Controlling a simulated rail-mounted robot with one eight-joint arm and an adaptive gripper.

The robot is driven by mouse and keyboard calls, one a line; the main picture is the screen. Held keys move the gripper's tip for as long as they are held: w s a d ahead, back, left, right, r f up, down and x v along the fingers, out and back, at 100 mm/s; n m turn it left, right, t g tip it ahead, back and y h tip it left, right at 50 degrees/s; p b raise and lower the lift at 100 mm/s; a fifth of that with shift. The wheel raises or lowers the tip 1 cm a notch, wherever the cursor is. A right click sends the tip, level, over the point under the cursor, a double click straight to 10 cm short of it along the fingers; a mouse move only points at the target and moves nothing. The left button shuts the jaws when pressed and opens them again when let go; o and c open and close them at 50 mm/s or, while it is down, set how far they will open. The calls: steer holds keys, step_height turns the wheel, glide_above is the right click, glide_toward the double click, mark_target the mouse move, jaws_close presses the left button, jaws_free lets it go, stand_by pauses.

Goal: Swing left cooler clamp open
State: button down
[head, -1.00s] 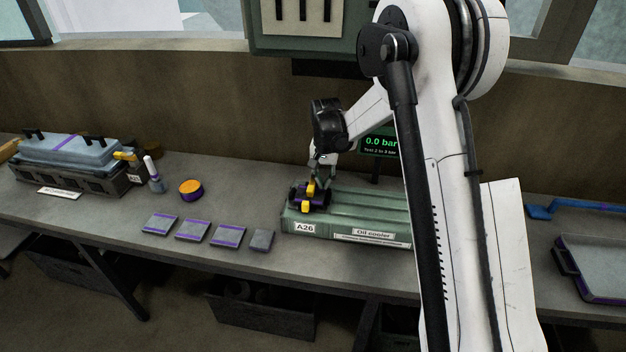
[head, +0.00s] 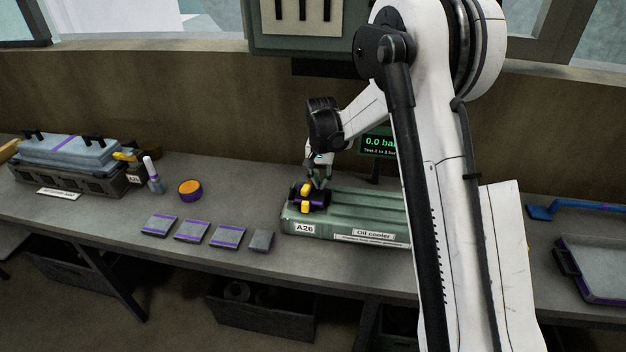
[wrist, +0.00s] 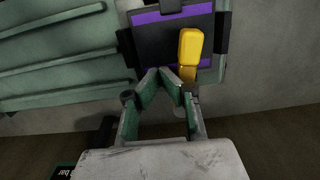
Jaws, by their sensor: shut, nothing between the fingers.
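The green oil cooler (head: 375,215) lies on the bench, labelled "A26" and "Oil cooler". Its left clamp (head: 316,200) is a black and purple block with yellow parts on the cooler's left end. In the wrist view the clamp (wrist: 155,42) shows a purple edge and an upright yellow lever (wrist: 190,48). My gripper (head: 318,183) is shut and empty, just behind the clamp. In the wrist view its fingertips (wrist: 170,72) come together at the clamp's near edge, beside the lever's lower end. I cannot tell whether they touch it. My arm hides the cooler's right end.
A display reading "0.0 bar" (head: 376,142) stands behind the cooler, partly hidden by my arm. Several small grey plates (head: 192,231) and an orange-topped round container (head: 190,188) lie to the left. A tray (head: 600,268) is at far right.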

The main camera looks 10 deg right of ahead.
steer(key=shift+a, duration=0.7)
steer(key=shift+w+a+b, duration=0.2)
steer(key=shift+a+b, duration=0.2)
steer(key=shift+a, duration=0.25)
steer(key=shift+w+a, duration=0.5)
steer(key=shift+a, duration=0.2)
steer(key=shift+w+b, duration=0.1)
steer(key=shift+b, duration=0.2)
